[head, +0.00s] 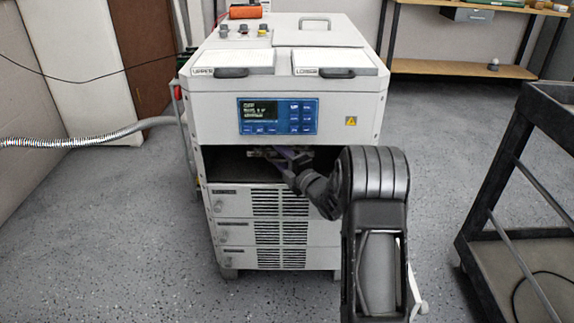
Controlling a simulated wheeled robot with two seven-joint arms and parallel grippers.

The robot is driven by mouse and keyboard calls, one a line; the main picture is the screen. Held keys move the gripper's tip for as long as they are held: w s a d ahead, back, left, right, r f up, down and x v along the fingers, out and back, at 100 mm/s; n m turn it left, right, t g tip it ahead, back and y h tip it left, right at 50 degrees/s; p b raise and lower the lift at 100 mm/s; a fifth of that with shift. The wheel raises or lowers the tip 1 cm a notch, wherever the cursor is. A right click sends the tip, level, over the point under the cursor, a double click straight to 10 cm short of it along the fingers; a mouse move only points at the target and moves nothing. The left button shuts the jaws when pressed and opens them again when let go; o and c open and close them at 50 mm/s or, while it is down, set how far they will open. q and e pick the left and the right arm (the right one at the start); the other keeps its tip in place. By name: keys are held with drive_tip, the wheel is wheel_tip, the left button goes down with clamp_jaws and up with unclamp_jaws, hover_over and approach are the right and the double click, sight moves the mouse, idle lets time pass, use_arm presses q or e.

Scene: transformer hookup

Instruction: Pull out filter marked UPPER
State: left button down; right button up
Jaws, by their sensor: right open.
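The grey machine cabinet (350,118) stands in the middle of the head view. On its sloped top front are two white panels with dark handles. The left one, the panel marked UPPER (232,60), is in place; the right one (325,60) carries a label that seems to read LOWER. Below the display is an open dark bay (228,165). My right gripper (270,156) is open and reaches into this bay, well below the UPPER panel. The bay's inside is dark, and my arm hides its right part. My left gripper is not in view.
A blue display panel (278,116) is on the cabinet front. Louvred drawers (235,232) with knobs lie below the bay. A ribbed hose (75,142) runs in from the left. A dark cart (520,180) stands at right, a workbench (450,68) behind. Floor between is clear.

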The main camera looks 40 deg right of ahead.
sight(286, 161)
drive_tip(key=shift+w, duration=0.75)
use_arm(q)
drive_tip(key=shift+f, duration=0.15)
use_arm(e)
drive_tip(key=shift+c, duration=0.5)
clamp_jaws()
drive_tip(key=shift+o, duration=0.5)
unclamp_jaws()
drive_tip(key=shift+s, duration=0.15)
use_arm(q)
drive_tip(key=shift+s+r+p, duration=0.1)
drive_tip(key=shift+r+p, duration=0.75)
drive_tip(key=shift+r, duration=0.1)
use_arm(e)
drive_tip(key=shift+s+a, duration=0.2)
drive_tip(key=shift+s, duration=3.6)
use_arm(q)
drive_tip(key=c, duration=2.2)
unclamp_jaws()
